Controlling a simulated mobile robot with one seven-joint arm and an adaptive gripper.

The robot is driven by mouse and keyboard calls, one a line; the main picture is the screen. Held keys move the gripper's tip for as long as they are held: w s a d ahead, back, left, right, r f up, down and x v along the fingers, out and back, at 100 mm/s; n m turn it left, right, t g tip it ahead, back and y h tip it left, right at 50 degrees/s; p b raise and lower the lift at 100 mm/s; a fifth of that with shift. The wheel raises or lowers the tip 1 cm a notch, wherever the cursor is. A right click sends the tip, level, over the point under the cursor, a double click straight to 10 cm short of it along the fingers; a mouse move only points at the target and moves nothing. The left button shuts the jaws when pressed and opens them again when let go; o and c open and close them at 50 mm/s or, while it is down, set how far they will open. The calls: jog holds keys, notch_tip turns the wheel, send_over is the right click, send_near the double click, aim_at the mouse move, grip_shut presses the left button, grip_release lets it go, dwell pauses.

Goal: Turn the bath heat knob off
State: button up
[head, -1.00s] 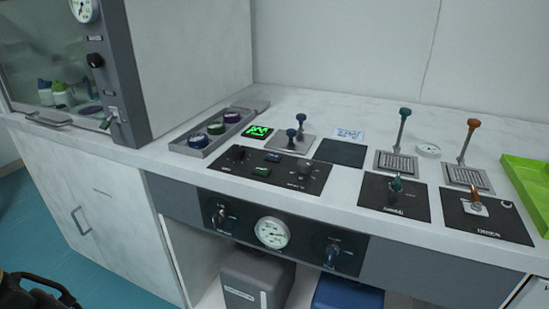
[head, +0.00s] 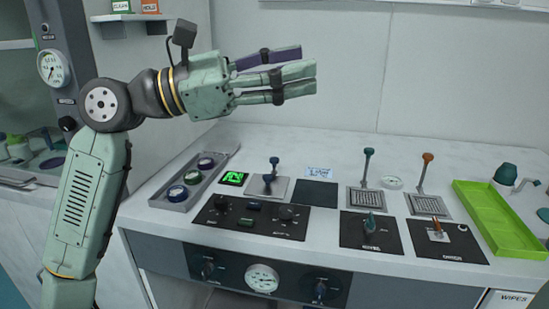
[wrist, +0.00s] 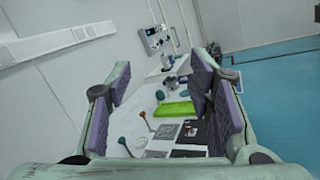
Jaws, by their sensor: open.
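My gripper (head: 306,70) is open and empty, raised high above the back of the bench and pointing right. In the wrist view its two purple-padded fingers stand wide apart (wrist: 163,95). Several dark knobs could be the bath heat knob; their labels are too small to read. A black panel (head: 262,231) on the bench top carries a left knob (head: 223,203) and a right knob (head: 287,213). The front panel below the bench edge has a left knob (head: 207,269), a white dial gauge (head: 262,278) and a right knob (head: 320,290). My gripper is well above all of these.
A grey tray (head: 174,205) holds several round jars. Blue-topped (head: 272,167), teal (head: 367,165) and orange (head: 425,170) levers stand upright on the bench. A green tray (head: 492,238) lies at right. A cabinet with a gauge (head: 53,68) stands at left.

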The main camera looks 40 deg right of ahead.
jog(key=d+f+m+t+y+p, duration=0.1)
jog(key=d+f+t+y, duration=0.1)
jog(key=d+f+y, duration=0.6)
jog(key=m+t+y+p, duration=0.3)
jog(key=t+y+p, duration=0.1)
jog(key=t+y, duration=0.45)
send_near(286, 209)
jog(key=shift+g+y, duration=0.45)
jog(key=f, duration=0.2)
jog(key=f+p, duration=0.1)
jog(key=f, duration=0.1)
jog(key=d+f+p, duration=0.1)
jog(key=f, duration=0.2)
jog(key=shift+w+f, duration=0.1)
jog(key=shift+w, duration=0.3)
jog(key=shift+f, duration=0.65)
jog(key=shift+c, duration=0.4)
grip_shut()
